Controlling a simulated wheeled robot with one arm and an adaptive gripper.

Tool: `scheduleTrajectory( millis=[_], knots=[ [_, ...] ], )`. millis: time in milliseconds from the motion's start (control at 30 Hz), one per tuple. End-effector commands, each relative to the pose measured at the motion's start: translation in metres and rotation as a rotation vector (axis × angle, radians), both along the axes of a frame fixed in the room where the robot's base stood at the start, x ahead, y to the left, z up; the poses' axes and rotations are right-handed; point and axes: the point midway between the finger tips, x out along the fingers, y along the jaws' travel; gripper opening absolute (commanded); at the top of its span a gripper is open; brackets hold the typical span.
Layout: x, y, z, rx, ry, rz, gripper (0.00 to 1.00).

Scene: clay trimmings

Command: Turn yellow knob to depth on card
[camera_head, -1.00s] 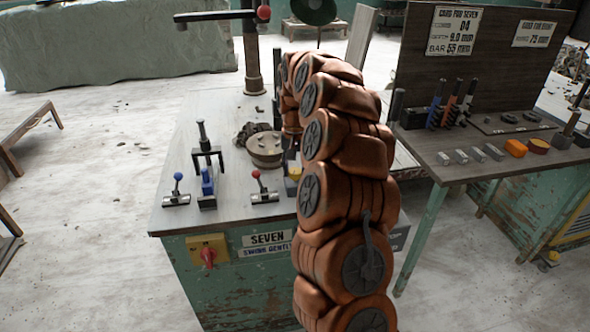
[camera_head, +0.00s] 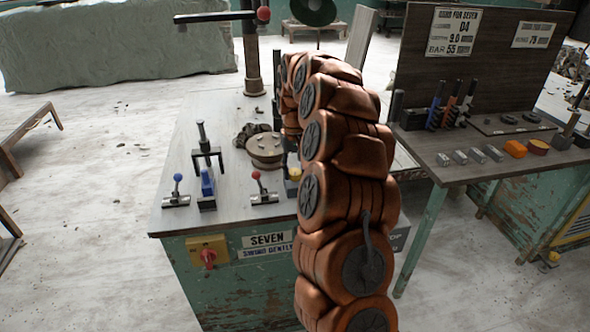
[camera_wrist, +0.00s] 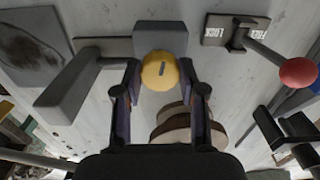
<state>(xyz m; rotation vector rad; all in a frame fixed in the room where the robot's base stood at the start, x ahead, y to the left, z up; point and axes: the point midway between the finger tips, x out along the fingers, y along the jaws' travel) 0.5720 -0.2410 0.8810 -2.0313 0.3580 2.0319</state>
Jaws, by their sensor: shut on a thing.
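The yellow knob (camera_wrist: 152,72) sits on a grey block at the top middle of the wrist view, with a short dark mark near upright on its face. My gripper (camera_wrist: 160,74) is shut on it, one finger on each side. In the head view a bit of the yellow knob (camera_head: 295,174) shows beside my arm, which hides my gripper there. The card for seven (camera_head: 453,31) hangs on the dark board, reading 04, 9.0 mm and bar 55. No depth scale is readable.
A red-ball lever (camera_wrist: 298,71) by a lock label stands right of the knob. A round wooden disc (camera_head: 265,149), a blue-ball lever (camera_head: 178,180) and a black clamp (camera_head: 207,160) share the bench. A side table (camera_head: 470,165) holds small blocks and tools.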

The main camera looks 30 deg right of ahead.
Motion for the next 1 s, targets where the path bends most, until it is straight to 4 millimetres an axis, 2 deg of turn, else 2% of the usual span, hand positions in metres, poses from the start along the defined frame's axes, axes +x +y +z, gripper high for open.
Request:
scheduleTrajectory(
  millis=[67,100,333,733,867,1000],
  knots=[
    [0.001,0.001,0.0,0.001,-0.001,0.0,0.06],
    [0.001,0.001,0.0,0.001,-0.001,0.0,0.42],
    [0.0,0.0,0.0,0.001,-0.001,-0.001,0.66],
    [0.001,0.0,0.006,-0.001,-0.003,-0.001,0.66],
    [0.001,0.0,0.022,-0.003,-0.004,-0.001,0.66],
    [0.002,-0.001,0.047,-0.004,-0.007,-0.002,0.66]
  ],
)
